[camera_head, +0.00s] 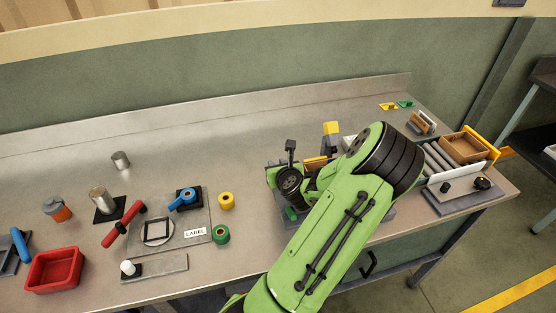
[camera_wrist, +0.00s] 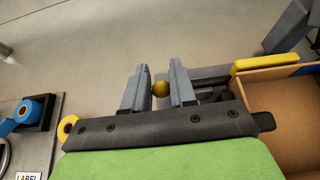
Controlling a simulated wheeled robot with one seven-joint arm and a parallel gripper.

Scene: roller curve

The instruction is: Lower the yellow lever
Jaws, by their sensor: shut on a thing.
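A round yellow knob (camera_wrist: 160,88), which looks like the end of the yellow lever, sits between the fingertips of my gripper (camera_wrist: 159,84) in the wrist view. The two grey fingers are closed around the knob, one on each side. The lever's shaft and base are hidden, so its angle cannot be told. In the head view my green arm reaches over the bench and covers much of the fixture beneath it. The fingertips and the knob cannot be made out there.
An open brown box with a yellow edge (camera_wrist: 262,63) lies right of my gripper. A grey post with a yellow top (camera_head: 331,128) stands beyond my arm. Rollers carry a brown tray (camera_head: 465,147) at right. A red bin (camera_head: 54,270) and several small items lie left. The bench's back middle is clear.

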